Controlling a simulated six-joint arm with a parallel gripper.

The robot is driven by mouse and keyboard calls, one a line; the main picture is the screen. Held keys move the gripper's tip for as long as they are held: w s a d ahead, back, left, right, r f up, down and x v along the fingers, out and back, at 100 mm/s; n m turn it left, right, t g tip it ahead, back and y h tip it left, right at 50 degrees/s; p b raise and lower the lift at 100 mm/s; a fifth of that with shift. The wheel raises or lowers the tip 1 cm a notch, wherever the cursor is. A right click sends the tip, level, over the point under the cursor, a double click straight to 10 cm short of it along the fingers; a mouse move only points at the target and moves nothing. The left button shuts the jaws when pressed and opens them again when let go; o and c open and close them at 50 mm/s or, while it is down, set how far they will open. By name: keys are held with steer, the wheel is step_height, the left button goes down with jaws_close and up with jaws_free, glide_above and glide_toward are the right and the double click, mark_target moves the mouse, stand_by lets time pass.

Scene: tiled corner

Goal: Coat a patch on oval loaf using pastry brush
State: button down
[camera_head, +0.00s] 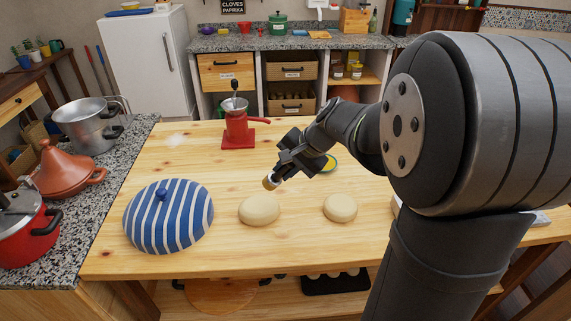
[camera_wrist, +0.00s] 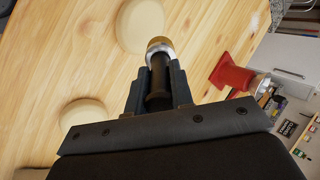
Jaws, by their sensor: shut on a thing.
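The oval loaf (camera_head: 259,210) is pale and smooth and lies on the wooden table, left of a rounder loaf (camera_head: 340,208). In the wrist view the oval loaf (camera_wrist: 138,24) is at the top, partly cut off by the frame, and the rounder loaf (camera_wrist: 84,112) is at the left. My gripper (camera_head: 282,171) is shut on the pastry brush (camera_head: 270,182). The wrist view shows the gripper (camera_wrist: 159,82) around the brush's dark handle, with the pale metal collar and tan bristles (camera_wrist: 158,43) pointing toward the oval loaf. The bristles appear above and behind the loaf, apart from it.
A blue-striped dome (camera_head: 168,216) stands left of the oval loaf. A red grinder (camera_head: 238,130) stands behind it. A yellow and blue dish (camera_head: 329,162) is partly hidden by my arm. A tagine (camera_head: 67,171) and pots stand on the left counter. The table front is clear.

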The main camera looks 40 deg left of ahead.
step_height(320, 180, down, 6)
steer(key=shift+s+a+f, duration=0.1)
steer(key=shift+s+a, duration=1.1)
steer(key=shift+s, duration=0.25)
steer(key=shift+s+a, duration=1.15)
steer(key=shift+s, duration=0.3)
steer(key=w+d, duration=0.5)
steer(key=w, duration=0.1)
steer(key=shift+s+a, duration=0.8)
steer(key=shift+s, duration=0.25)
steer(key=shift+s+a, duration=0.75)
steer(key=shift+s, duration=0.3)
steer(key=shift+s+a, duration=0.8)
steer(key=shift+s, duration=0.25)
steer(key=w+d, duration=0.5)
steer(key=w, duration=0.1)
steer(key=shift+s+a+r, duration=0.1)
steer(key=shift+a+r, duration=0.05)
steer(key=shift+r, duration=3.85)
